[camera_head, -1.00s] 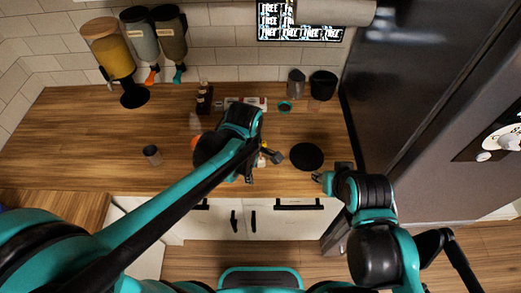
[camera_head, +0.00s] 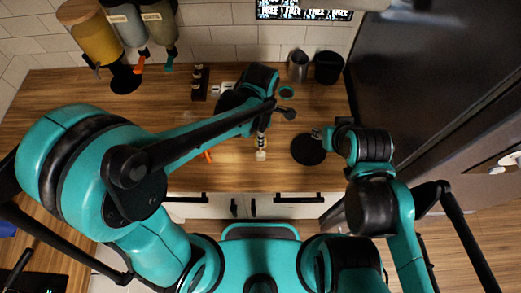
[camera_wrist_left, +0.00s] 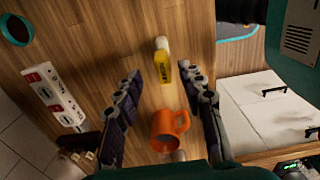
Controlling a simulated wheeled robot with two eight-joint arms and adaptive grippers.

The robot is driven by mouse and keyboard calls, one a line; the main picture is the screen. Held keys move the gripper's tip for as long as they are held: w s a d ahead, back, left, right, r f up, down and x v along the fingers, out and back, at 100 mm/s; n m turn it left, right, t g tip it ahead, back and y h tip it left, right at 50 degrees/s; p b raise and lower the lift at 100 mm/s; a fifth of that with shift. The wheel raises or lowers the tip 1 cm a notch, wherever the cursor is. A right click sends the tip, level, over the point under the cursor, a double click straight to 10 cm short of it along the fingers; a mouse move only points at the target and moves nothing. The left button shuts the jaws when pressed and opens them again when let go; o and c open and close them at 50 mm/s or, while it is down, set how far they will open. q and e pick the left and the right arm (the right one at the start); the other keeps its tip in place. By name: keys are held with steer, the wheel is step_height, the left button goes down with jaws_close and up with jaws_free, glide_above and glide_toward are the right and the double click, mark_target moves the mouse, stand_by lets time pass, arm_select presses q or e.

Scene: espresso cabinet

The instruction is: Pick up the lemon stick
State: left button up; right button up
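The lemon stick (camera_wrist_left: 162,65), a small white tube with a yellow label, lies on the wooden counter in the left wrist view. What seems to be the same stick (camera_head: 261,155) shows just below my left arm in the head view. My left gripper (camera_wrist_left: 161,74) is open, its two fingers on either side of the stick with visible gaps. Contact with it cannot be made out. In the head view, my left forearm mostly hides this gripper. My right gripper (camera_head: 318,133) is near the black disc; its finger opening is too small to tell.
A white power strip (camera_wrist_left: 50,97) lies to the left. A black disc (camera_head: 308,150), a metal cup (camera_head: 297,66) and a black cup (camera_head: 328,68) are on the right of the counter. Dispensers (camera_head: 97,32) stand at back left.

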arm_select(q)
step_height(320, 180, down, 5)
steer(key=shift+s+f+b, duration=0.1)
steer(key=shift+s+b, duration=0.05)
steer(key=shift+b, duration=0.25)
steer(key=shift+s+a, duration=0.1)
jaws_close()
steer(key=shift+r, duration=0.25)
